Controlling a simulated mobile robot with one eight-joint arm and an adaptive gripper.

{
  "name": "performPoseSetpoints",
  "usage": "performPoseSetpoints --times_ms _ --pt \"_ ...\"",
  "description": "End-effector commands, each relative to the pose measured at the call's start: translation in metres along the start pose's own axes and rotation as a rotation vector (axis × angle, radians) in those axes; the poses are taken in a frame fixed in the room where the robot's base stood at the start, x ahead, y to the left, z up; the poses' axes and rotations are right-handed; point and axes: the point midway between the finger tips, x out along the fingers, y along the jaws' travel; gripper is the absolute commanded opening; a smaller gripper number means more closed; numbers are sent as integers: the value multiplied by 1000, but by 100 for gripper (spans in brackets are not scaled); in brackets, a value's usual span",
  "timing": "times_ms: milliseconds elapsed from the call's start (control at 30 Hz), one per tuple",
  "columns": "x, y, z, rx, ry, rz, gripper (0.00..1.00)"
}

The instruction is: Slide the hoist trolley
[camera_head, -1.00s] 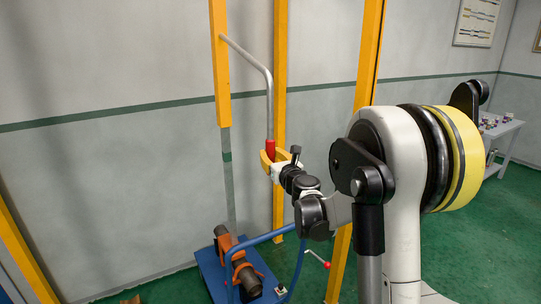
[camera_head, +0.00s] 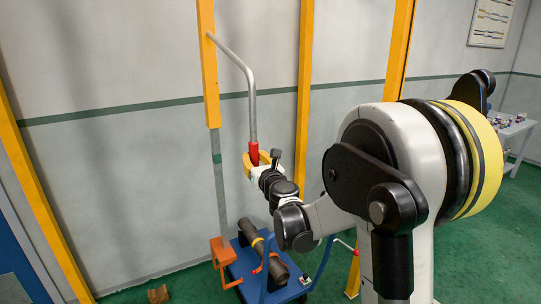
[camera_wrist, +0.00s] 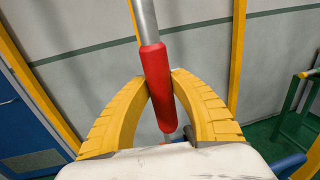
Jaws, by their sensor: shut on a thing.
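A grey bent bar (camera_head: 247,85) comes off a yellow upright (camera_head: 207,75) that hangs from above the picture. The bar ends below in a red grip (camera_head: 253,152). My gripper (camera_head: 262,160) is shut on the red grip, and in the wrist view its yellow fingers (camera_wrist: 160,85) press on the grip (camera_wrist: 158,85) from both sides. A grey strip (camera_head: 219,180) runs down from the yellow upright to an orange bracket (camera_head: 224,262) beside the blue cart (camera_head: 250,282). The trolley's upper part and any rail are out of view.
A dark pipe (camera_head: 263,250) with a yellow band lies on the blue cart. Yellow posts (camera_head: 304,80) stand behind on the right, and another (camera_head: 40,180) at the left. A small brown block (camera_head: 157,294) lies on the green floor.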

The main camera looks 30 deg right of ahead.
Motion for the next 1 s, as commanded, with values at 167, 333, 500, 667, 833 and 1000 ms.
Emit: performPoseSetpoints --times_ms 167,333,500,667,833,1000 --pt "-11 69 0 1 0 13 0" --pt "-20 129 0 2 0 13 0" --pt "-30 189 0 2 0 12 0" --pt "-39 246 0 2 0 12 0" --pt "-49 306 0 1 0 12 0" --pt "-58 367 0 1 0 11 0"
